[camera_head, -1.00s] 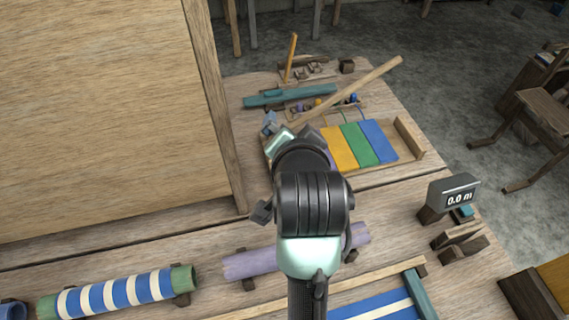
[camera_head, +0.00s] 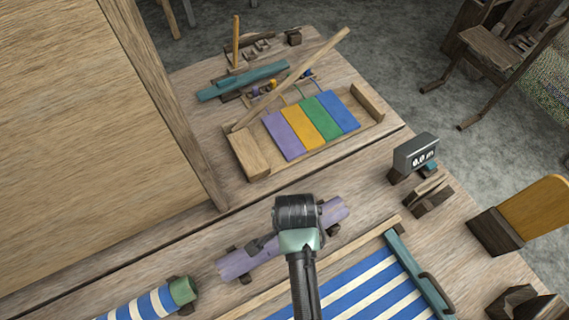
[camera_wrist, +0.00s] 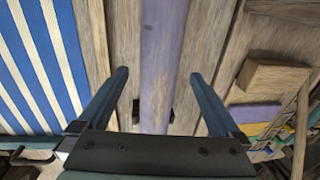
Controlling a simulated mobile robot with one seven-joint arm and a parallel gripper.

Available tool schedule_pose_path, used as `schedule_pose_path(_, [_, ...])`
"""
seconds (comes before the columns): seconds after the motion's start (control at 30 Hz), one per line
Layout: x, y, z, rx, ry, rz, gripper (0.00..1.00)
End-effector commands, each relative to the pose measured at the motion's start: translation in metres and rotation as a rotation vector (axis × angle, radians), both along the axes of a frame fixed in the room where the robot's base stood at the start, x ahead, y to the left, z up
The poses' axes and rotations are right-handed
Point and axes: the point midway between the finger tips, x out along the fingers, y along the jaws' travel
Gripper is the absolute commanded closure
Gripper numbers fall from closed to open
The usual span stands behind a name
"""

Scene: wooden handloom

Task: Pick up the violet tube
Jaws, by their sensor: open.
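The violet tube (camera_head: 252,259) lies on small dark supports on the wooden table in the head view, with its middle hidden behind my arm. In the wrist view the violet tube (camera_wrist: 161,62) runs up the picture between the two fingers. My gripper (camera_wrist: 160,80) is open, one finger on each side of the tube, with bare wood showing between each finger and the tube. The fingers do not visibly touch it. In the head view the fingers are hidden by my arm.
A blue-and-white striped cloth (camera_head: 365,290) in a frame lies close to the tube. A striped roll (camera_head: 150,303) lies to the left. A tray (camera_head: 247,152) with coloured panels, a display box (camera_head: 415,152) and a tall wooden panel (camera_head: 80,120) stand around.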

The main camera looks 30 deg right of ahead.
Motion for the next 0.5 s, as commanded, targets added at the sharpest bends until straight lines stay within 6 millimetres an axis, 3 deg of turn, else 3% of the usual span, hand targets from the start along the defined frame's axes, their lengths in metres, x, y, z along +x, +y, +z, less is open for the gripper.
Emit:
schedule_pose_path(0.3, [0.003, 0.0, -0.037, 0.001, 0.002, 0.0, 0.0])
schedule_pose_path(0.5, [0.005, 0.0, -0.049, 0.0, 0.0, 0.001, 0.0])
